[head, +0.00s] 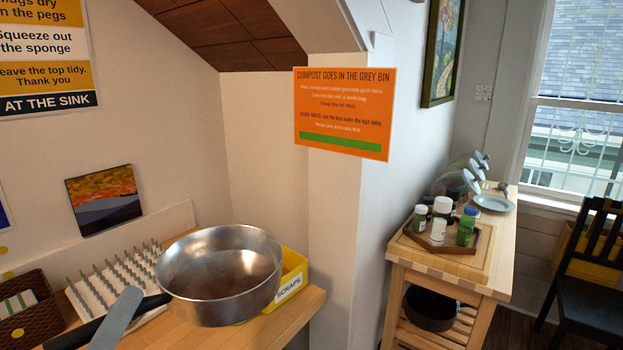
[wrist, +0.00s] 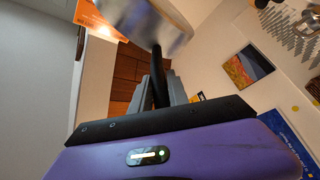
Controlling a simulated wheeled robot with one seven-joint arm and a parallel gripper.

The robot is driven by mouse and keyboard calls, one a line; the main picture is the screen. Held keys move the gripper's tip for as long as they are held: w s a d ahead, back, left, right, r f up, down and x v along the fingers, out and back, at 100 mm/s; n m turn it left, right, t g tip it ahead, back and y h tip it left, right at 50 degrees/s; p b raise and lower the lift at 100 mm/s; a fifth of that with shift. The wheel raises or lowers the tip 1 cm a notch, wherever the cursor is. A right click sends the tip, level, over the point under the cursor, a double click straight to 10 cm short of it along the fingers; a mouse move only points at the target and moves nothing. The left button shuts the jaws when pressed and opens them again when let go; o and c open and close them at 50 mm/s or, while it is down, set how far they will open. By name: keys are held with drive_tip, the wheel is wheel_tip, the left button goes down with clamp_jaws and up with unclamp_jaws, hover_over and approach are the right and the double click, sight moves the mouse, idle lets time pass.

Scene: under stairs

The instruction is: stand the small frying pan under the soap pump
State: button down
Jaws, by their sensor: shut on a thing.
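A steel pan (head: 220,278) with deep sides and a long black handle is in the lower middle of the head view, close to the camera, its open side up. My gripper (head: 122,316) is shut on its black handle; one grey finger shows there. In the wrist view my gripper (wrist: 158,88) has its fingers on either side of the handle, and the shiny pan (wrist: 160,20) is cut off at the top. I cannot make out a soap pump for certain; small bottles (head: 440,217) stand on a wooden trolley at right.
The trolley (head: 478,268) has a brown tray (head: 428,243), a plate rack and a dark pan (head: 430,308) on a lower shelf. On the left counter are a spiked white rack (head: 97,293), a brown basket (head: 28,305) and a yellow scraps box (head: 291,279). A wall corner separates counter and trolley.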

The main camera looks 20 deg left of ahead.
drive_tip(key=w+d+f+m+h+b, duration=0.1)
drive_tip(key=w+d+f, duration=0.3)
drive_tip(key=d+f, duration=0.85)
drive_tip(key=w+d+f+h, duration=0.1)
drive_tip(key=w+d+f, duration=0.3)
drive_tip(key=d+f, duration=0.9)
drive_tip(key=s+d+f+h, duration=0.1)
drive_tip(key=d+f, duration=0.8)
drive_tip(key=d, duration=0.4)
drive_tip(key=s+d+f+m+h+b, duration=0.1)
drive_tip(key=d+f, duration=0.9)
drive_tip(key=d, duration=0.2)
drive_tip(key=shift+d+t+h, duration=0.3)
drive_tip(key=shift+d, duration=0.1)
